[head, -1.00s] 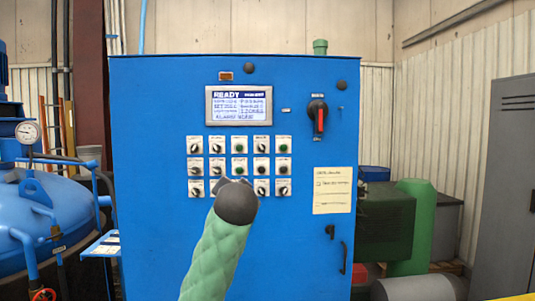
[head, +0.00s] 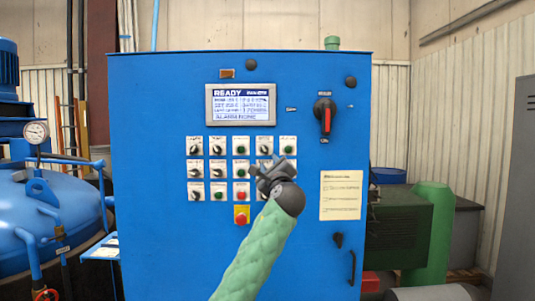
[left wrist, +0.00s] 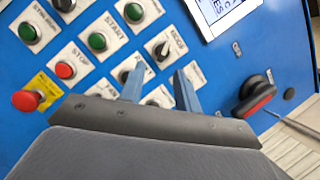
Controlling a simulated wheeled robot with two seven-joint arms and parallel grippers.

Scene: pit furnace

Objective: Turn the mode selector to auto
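The blue control cabinet (head: 150,230) fills the middle of the head view. Its panel has rows of black selector knobs, green and red buttons on white plates. I cannot read which knob is the mode selector. A black knob (head: 264,148) in the top row sits just above my left gripper (head: 263,164). In the left wrist view a black knob (left wrist: 163,48) on a white plate shows just beyond the open left fingers (left wrist: 160,82). Nothing is between the fingertips. The gripper hides some lower-right controls in the head view. My right gripper is not in view.
A red mushroom button on a yellow plate (head: 241,215) is below the rows. A red-handled rotary switch (head: 325,115) and a lit display (head: 240,104) are higher up. A blue vessel (head: 60,215) stands left, green machinery (head: 425,225) right.

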